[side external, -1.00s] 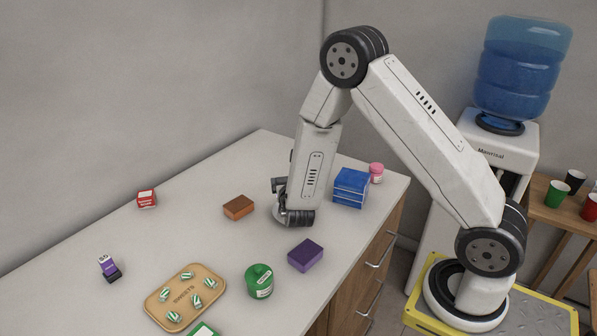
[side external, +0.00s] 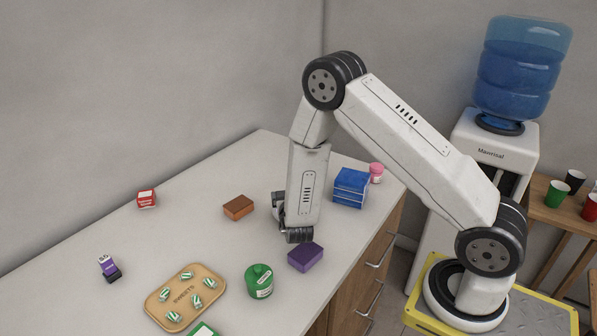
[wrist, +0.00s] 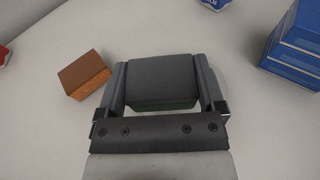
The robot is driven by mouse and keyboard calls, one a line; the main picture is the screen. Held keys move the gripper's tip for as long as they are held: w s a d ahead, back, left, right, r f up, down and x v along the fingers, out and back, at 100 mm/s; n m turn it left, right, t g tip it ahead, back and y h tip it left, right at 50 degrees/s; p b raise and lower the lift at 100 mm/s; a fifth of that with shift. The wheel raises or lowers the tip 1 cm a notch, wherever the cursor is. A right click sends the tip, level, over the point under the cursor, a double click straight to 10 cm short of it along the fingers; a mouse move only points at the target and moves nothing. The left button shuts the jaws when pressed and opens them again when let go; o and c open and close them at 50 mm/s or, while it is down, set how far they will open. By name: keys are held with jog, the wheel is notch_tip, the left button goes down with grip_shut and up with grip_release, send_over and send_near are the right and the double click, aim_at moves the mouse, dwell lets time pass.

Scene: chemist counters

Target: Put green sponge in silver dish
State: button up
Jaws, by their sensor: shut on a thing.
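My gripper (wrist: 160,62) is shut on the green sponge (wrist: 162,104) in the wrist view. The sponge has a dark grey top, and its green part shows as a strip along the lower edge. A finger lies on each side of it. In the side view my gripper (side external: 282,220) is low over the counter, between the orange-brown sponge and the purple sponge. The green sponge is hidden behind the wrist there. I cannot make out the silver dish in either view.
An orange-brown sponge (side external: 239,207) lies left of my gripper and a purple sponge (side external: 305,257) close in front. Blue boxes (side external: 350,188) stand right. A green jar (side external: 259,281), a sweets tray (side external: 160,300) and a red box (side external: 147,198) also occupy the counter (side external: 90,230).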

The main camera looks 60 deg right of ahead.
jog(key=shift+f, duration=1.75)
jog(key=shift+f, duration=0.4)
jog(key=o, duration=1)
jog(key=shift+o, duration=0.2)
jog(key=shift+r, duration=0.25)
jog(key=shift+r, duration=0.2)
jog(key=v, duration=1.2)
